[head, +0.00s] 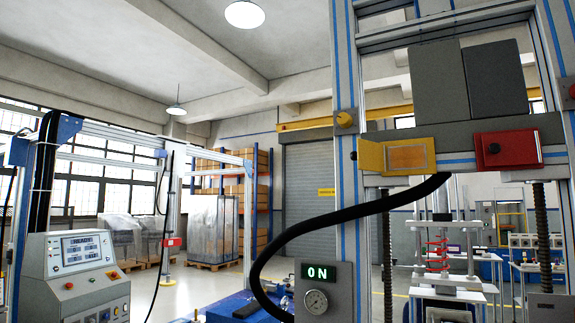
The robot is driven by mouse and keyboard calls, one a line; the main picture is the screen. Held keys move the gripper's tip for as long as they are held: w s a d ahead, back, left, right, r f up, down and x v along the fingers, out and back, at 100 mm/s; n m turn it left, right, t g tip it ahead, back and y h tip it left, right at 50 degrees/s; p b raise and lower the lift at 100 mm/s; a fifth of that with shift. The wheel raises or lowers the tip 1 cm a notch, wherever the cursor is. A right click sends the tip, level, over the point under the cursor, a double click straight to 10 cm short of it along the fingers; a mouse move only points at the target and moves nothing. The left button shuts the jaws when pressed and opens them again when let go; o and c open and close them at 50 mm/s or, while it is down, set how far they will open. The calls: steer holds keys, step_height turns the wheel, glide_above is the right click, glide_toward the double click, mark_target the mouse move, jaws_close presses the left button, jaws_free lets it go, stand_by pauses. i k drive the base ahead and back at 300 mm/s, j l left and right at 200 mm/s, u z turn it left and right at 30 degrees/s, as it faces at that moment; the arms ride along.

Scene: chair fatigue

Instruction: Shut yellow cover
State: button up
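The yellow cover (371,157) is on the crossbar of the tall test frame, right of centre in the head view. It looks like a flap swung out to the left, standing open at an angle. Beside it on the right is an orange panel (407,157) with a yellow rim, facing me and uncovered. My gripper is not in view.
A red box (508,149) with a dark knob sits right of the panel on the same crossbar (462,142). A thick black hose (330,217) curves below. A gauge box (318,289) reading "ON" is lower down. A control console (75,275) stands at left.

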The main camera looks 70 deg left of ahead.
mark_target(370, 156)
steer(key=k+j+u, duration=0.2)
steer(key=j, duration=1.55)
steer(key=j+u, duration=0.15)
steer(key=j, duration=1.65)
